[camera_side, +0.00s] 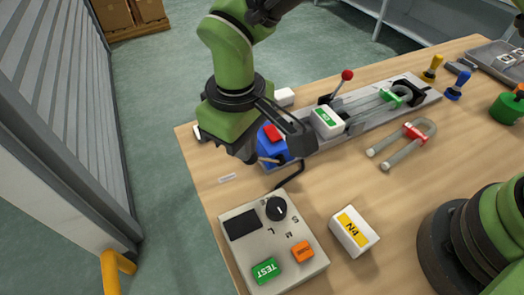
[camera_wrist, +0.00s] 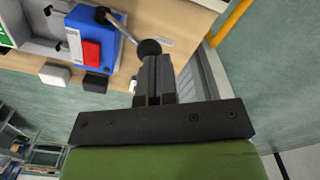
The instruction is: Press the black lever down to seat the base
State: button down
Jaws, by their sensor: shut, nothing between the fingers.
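The black lever is a grey rod with a round black knob (camera_wrist: 149,47) in the wrist view. It comes from a pivot on the blue block (camera_wrist: 94,38), which carries a red part (camera_wrist: 91,53). In the side view my wrist hides part of the block and the fingertips. A white base with a green label (camera_side: 327,118) sits in the grey fixture (camera_side: 362,118).
A red-knobbed lever (camera_side: 347,75) stands behind the fixture. A U-shaped piece with a red band (camera_side: 415,133), a white N4 block (camera_side: 353,231) and a tester box (camera_side: 240,255) lie in front.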

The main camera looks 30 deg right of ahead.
jog(key=shift+d+r, duration=0.2)
jog(key=shift+r, duration=0.9)
jog(key=shift+d+r, duration=0.2)
jog(key=shift+r, duration=0.85)
jog(key=shift+d+r, duration=0.1)
jog(key=shift+r, duration=0.1)
jog(key=s+d+r+m+t+y, duration=0.25)
jog(key=d+r+m, duration=0.25)
jog(key=d+r, duration=0.9)
jog(key=s+d+r+m+t, duration=0.2)
jog(key=s+d+m+t, duration=0.2)
jog(key=s+d, duration=0.5)
jog(key=s+m, duration=0.1)
jog(key=s, duration=0.2)
jog(key=shift+s+r+t, duration=0.15)
jog(key=shift+r+t, duration=0.05)
jog(key=shift+t, duration=0.15)
jog(key=shift+h, duration=0.25)
